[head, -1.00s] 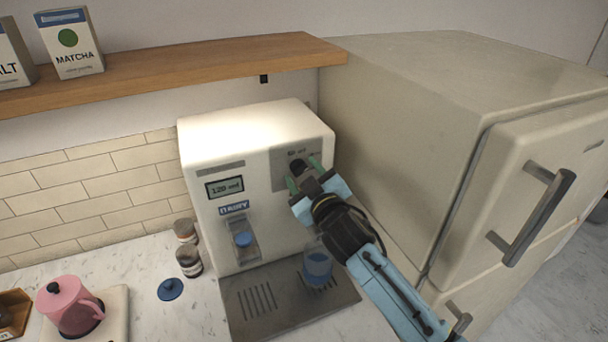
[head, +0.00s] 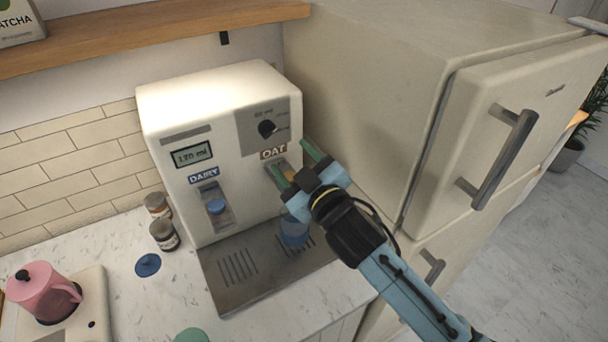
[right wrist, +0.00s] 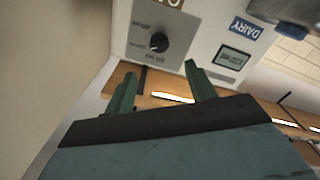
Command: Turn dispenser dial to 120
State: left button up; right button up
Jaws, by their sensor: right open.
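The white dispenser (head: 190,120) stands on the counter. Its black dial (head: 267,128) is on a grey panel at the upper right of its front; the dial also shows in the right wrist view (right wrist: 159,42). The small display (head: 192,155) appears to read 120 ml; it also shows in the right wrist view (right wrist: 233,57). My right gripper (head: 290,160) is open, its green fingers apart and below the dial, not touching it. It is close to the OAT label (head: 273,152) and partly hides the outlet there. My left gripper is not in view.
A cup with blue contents (head: 294,232) stands on the drip tray (head: 228,290), below my right gripper. A fridge (head: 420,110) is close on the right. A shelf (head: 150,38) runs above. Two jars (head: 164,235), a blue lid (head: 148,265) and a pink pitcher (head: 45,290) are at the left.

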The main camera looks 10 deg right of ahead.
jog(key=v, duration=0.3)
jog(key=shift+s+d, duration=0.1)
jog(key=shift+s, duration=0.2)
